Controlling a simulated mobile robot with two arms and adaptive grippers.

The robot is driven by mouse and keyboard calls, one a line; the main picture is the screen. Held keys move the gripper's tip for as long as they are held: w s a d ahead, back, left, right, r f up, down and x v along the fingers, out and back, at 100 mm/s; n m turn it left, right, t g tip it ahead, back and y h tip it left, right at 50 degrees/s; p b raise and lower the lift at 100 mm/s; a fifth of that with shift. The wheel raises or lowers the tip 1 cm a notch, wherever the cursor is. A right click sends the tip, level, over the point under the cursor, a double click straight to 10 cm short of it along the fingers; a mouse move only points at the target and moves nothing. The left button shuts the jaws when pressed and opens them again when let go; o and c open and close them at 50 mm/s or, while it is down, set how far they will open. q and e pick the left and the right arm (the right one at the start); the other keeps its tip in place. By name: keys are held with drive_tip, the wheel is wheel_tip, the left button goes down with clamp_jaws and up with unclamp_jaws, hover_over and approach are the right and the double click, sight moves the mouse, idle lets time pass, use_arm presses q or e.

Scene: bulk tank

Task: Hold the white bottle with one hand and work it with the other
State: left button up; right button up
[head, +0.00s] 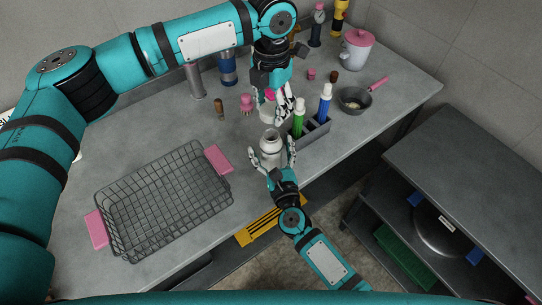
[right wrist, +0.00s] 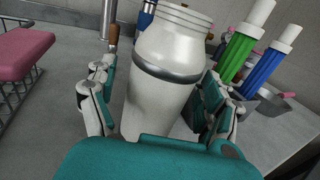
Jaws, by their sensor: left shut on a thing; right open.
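The white bottle (head: 270,143) stands upright near the front edge of the grey counter. It has a dark band below its neck and also shows large in the right wrist view (right wrist: 165,65). My right gripper (head: 275,158) is open, with its fingers on either side of the bottle; I cannot tell whether they touch it. My left gripper (head: 280,104) is above and behind the bottle, pointing down. It is shut on a small white and pink thing (head: 266,112), partly hidden by the fingers, so I cannot tell exactly what it is.
A grey holder (head: 313,132) with a green bottle (head: 299,117) and a blue bottle (head: 325,102) stands close to the right. A wire basket (head: 165,200) with pink handles lies to the left. A small pan (head: 354,101) and a pink-lidded pitcher (head: 356,50) stand farther right.

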clamp_jaws()
use_arm(q)
hover_over(272, 138)
drive_tip(key=shift+w+f, duration=0.15)
drive_tip(key=shift+f, duration=2.35)
drive_tip(key=shift+f, duration=0.85)
drive_tip(key=shift+f, duration=0.6)
